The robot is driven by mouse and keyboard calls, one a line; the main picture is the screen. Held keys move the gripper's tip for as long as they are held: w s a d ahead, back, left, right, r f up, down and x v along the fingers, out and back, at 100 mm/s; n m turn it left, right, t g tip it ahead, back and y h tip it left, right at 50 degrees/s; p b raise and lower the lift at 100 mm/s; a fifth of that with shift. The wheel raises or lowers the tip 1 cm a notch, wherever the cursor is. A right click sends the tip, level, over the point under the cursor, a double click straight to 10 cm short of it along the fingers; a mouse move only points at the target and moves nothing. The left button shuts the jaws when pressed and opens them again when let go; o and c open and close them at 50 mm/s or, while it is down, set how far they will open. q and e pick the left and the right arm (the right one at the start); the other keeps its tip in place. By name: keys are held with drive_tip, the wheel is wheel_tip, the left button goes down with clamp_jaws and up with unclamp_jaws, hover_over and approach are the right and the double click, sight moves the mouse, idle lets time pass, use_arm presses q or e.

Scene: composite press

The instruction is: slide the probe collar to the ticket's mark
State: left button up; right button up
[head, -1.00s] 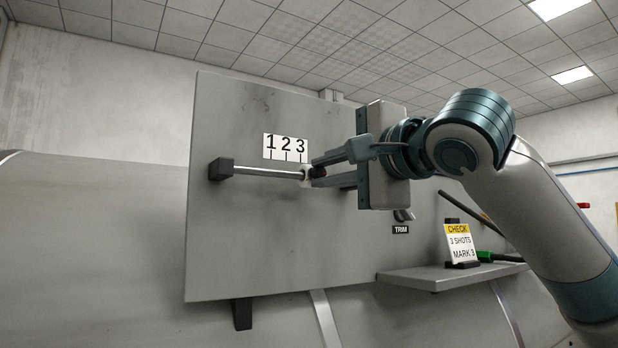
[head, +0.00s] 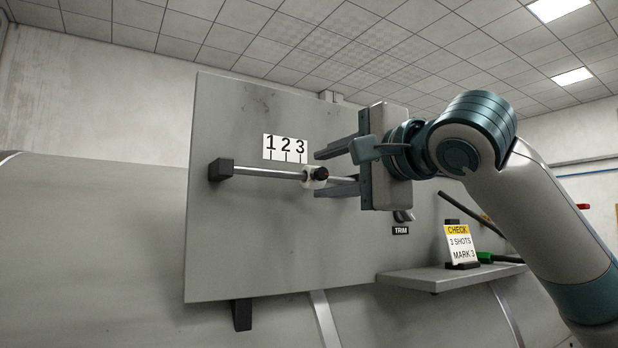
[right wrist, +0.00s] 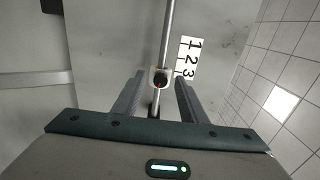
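The probe collar (head: 314,177), a white ring with a dark knob, sits on a horizontal metal rod (head: 262,172). The number plate (head: 285,148) with marks 1, 2 and 3 is above the rod; the collar is a little right of the 3 line. The ticket (head: 460,243) reads "CHECK, 3 SHOTS, MARK 3". My right gripper (head: 336,171) is open, one finger above and one below the rod, near the collar. In the right wrist view the collar (right wrist: 160,78) lies between the spread fingers, touching neither. My left gripper is not in view.
The rod is on a grey panel (head: 240,250), with a dark end block (head: 220,169) at left. A shelf (head: 440,277) at lower right bears the ticket and a green-handled tool (head: 497,257). A TRIM label (head: 401,230) is below my gripper.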

drive_tip(key=shift+s+d, duration=0.1)
drive_tip(key=shift+s, duration=0.05)
drive_tip(key=shift+b+v, duration=1.5)
drive_tip(key=shift+v, duration=0.85)
